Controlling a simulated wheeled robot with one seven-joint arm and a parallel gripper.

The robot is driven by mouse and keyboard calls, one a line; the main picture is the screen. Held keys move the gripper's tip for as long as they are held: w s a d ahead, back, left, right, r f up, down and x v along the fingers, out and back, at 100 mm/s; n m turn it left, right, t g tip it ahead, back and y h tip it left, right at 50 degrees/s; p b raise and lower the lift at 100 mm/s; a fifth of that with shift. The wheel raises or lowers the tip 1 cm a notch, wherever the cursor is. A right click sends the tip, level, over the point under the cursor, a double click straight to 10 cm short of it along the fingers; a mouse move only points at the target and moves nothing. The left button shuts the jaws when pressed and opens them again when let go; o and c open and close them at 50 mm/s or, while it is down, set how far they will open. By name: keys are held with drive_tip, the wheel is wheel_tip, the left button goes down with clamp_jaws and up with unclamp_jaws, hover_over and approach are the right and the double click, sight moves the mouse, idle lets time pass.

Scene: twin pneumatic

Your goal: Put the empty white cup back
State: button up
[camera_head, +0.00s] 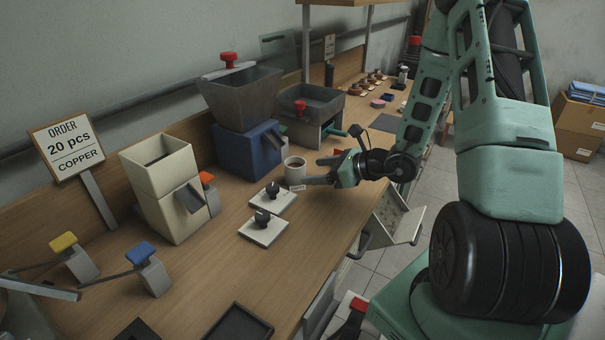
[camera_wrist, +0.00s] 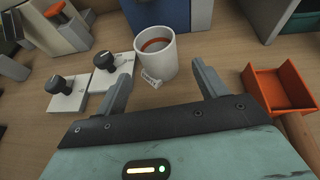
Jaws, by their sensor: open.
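A white cup (camera_head: 294,170) stands upright on the wooden bench, just in front of the blue-based hopper machine. In the wrist view the cup (camera_wrist: 156,62) shows a reddish-brown band or content inside its rim and a small tag with writing at its lower front. My gripper (camera_head: 325,171) is open beside the cup, on its right in the head view. In the wrist view the two fingers of my gripper (camera_wrist: 160,85) point toward the cup, one to each side and a little short of it. Nothing is held.
Two white plates with black knobs (camera_head: 273,198) (camera_head: 263,227) sit close to the cup. A blue-based hopper (camera_head: 250,150) stands behind it. An orange tray (camera_wrist: 280,90) lies right of my gripper. A cream dispenser (camera_head: 165,190) and "ORDER 20 pcs COPPER" sign (camera_head: 68,143) stand left.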

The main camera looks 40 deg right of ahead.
drive_tip(key=v, duration=0.4)
drive_tip(key=shift+s+a+r, duration=0.1)
drive_tip(key=shift+a, duration=0.05)
drive_tip(key=s+a+r+n+g+y, duration=0.2)
drive_tip(key=s+a+n+g, duration=0.15)
drive_tip(key=a+n, duration=0.35)
drive_tip(key=s+a+r+n+g+y, duration=0.15)
drive_tip(key=a+n+g, duration=0.25)
drive_tip(key=a, duration=0.5)
drive_tip(key=s+a+r+n+g+y, duration=0.1)
drive_tip(key=s+a+n+g, duration=0.25)
drive_tip(key=a+n, duration=0.35)
drive_tip(key=s+a+r+n+h, duration=0.1)
drive_tip(key=s+a+n+h, duration=0.3)
drive_tip(key=n, duration=0.6)
drive_tip(key=s+a+r+n+g+h, duration=0.1)
drive_tip(key=s+a+r+n+h, duration=0.1)
drive_tip(key=s+a+n+h, duration=0.2)
drive_tip(key=s+n+h, duration=0.2)
drive_tip(key=s+n, duration=0.2)
drive_tip(key=n, duration=0.2)
drive_tip(key=shift+s+r, duration=0.25)
drive_tip(key=shift+r, duration=0.05)
drive_tip(key=shift+r, duration=0.1)
